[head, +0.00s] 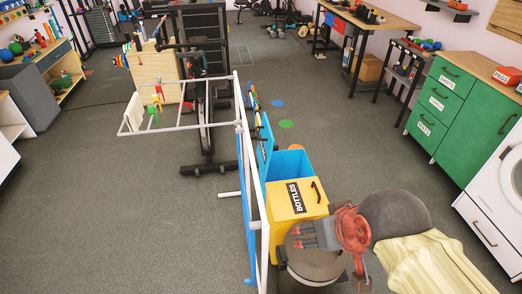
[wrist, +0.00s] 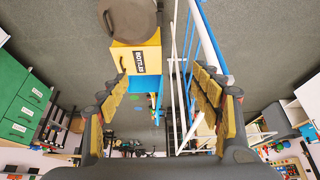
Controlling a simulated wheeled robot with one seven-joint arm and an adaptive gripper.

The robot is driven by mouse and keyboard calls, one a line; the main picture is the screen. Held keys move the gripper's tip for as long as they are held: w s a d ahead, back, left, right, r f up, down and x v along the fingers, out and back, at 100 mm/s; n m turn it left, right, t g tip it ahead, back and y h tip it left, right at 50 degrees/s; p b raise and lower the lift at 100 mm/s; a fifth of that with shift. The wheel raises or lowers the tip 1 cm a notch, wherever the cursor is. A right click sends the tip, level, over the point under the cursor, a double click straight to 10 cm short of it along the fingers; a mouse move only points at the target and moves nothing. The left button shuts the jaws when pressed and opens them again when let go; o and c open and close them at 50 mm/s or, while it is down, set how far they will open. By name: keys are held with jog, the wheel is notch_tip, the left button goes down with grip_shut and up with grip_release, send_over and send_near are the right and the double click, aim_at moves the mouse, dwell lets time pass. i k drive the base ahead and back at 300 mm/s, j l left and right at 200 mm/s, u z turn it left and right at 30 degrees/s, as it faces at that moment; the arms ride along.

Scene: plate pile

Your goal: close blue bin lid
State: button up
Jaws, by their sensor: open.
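The blue bin (head: 291,164) stands open behind the yellow bin in the head view. Its blue lid (head: 265,146) appears raised, upright along the bin's left side. In the wrist view part of the blue bin (wrist: 154,86) shows beyond the yellow one, small and partly hidden. My gripper (head: 301,236) is over the grey round bin top, nearer me than the yellow bin and apart from the blue lid. In the wrist view my gripper (wrist: 164,76) has its two yellow-padded fingers wide apart, with nothing held between them.
The yellow bin (head: 293,204), labelled BOTTLES, is shut between my gripper and the blue bin. A grey round bin (head: 313,266) is nearest me. A white drying rack (head: 239,110) runs close along the bins' left. Green drawers (head: 451,108) stand right; floor between is clear.

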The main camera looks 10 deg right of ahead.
aim_at(260, 147)
jog(key=i+j+z, duration=0.2)
jog(key=j, duration=0.45)
jog(key=j+z, duration=0.2)
jog(key=j, duration=0.45)
